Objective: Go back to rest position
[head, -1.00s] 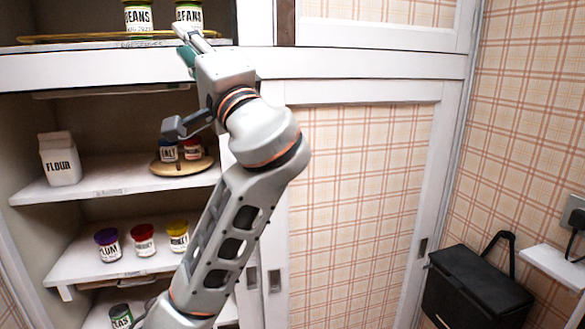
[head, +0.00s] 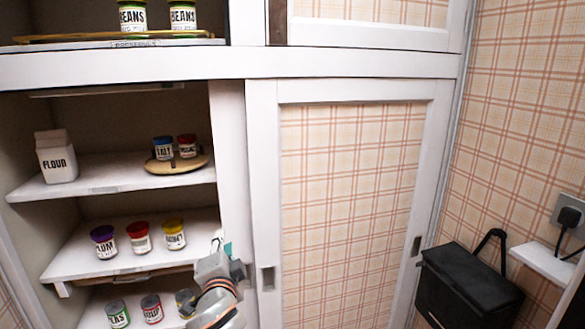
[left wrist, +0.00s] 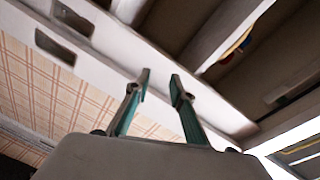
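My left gripper (head: 221,243) is low in the head view, in front of the right end of the jar shelf. In the left wrist view the two green fingers of the left gripper (left wrist: 160,76) stand apart with nothing between them. It is open and empty. Part of its wrist (head: 217,300) hides some of the lowest shelf. My right gripper is in neither view.
Two beans cans (head: 183,16) stand on the top shelf. Below are a flour carton (head: 57,158), salt and another small jar on a round board (head: 180,166), spread jars (head: 139,238) and cans (head: 118,314). A sliding door (head: 350,200) is at right. A black box (head: 468,288) stands beyond.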

